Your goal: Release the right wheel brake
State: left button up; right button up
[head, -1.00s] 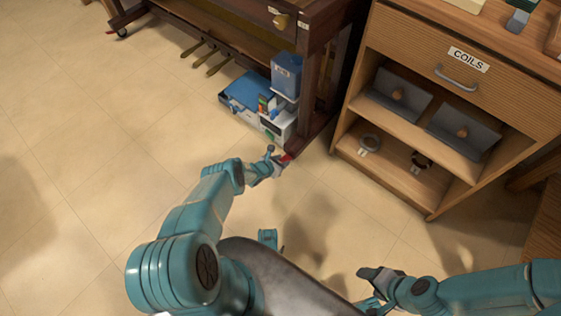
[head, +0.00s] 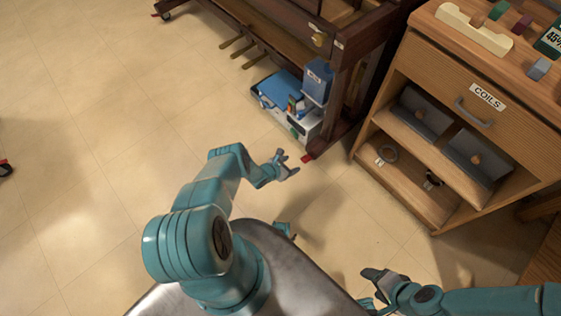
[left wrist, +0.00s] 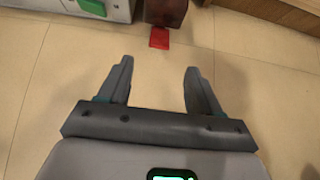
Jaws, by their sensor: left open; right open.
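A small red brake tab (head: 308,158) sticks out low at the foot of the piano's right front leg, near the floor. It also shows in the left wrist view as a flat red tab (left wrist: 159,38) below the dark leg end. My left gripper (head: 288,163) is open and empty, a short way left of the tab in the head view. In the left wrist view its two fingers (left wrist: 159,66) stand apart, with the tab beyond the tips and between them. My right gripper (head: 368,288) is open and empty over the floor at the lower right.
Blue and white boxes (head: 280,90) stand beside the leg under the piano (head: 345,70). A wooden cabinet labelled COILS (head: 487,96) stands to the right. Another red tab (head: 155,15) shows at the piano's far left wheel. The floor on the left is mostly clear.

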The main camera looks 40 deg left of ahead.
pick_arm(q)
jog(key=p+v, duration=0.3)
jog(key=v, duration=0.3)
jog(key=shift+s+r, duration=0.25)
jog(key=shift+s, duration=0.05)
pick_arm(e)
notch_tip(320, 180, up, 4)
jog(key=shift+r, duration=0.25)
pick_arm(q)
jog(key=shift+d, duration=0.1)
jog(key=s+d+r+m+g+h, duration=0.3)
jog(key=d+r+m+g, duration=0.2)
jog(key=d+m, duration=0.3)
jog(key=s+d+r+m+g+h, duration=0.35)
jog(key=d+r+m, duration=0.2)
jog(key=d, duration=0.45)
jog(key=s+d+r+m+g+y, duration=0.1)
jog(key=s+d+r+m+y, duration=0.2)
jog(key=r+m, duration=0.65)
jog(key=s+d+r+m+y, duration=0.1)
jog(key=s+d+r+m, duration=0.35)
jog(key=r+m, duration=0.5)
notch_tip(320, 180, up, 16)
jog(key=a+p, duration=0.1)
jog(key=p, duration=1.6)
jog(key=shift+s+m, duration=0.3)
jog(key=shift+m, duration=0.05)
pick_arm(e)
notch_tip(320, 180, up, 17)
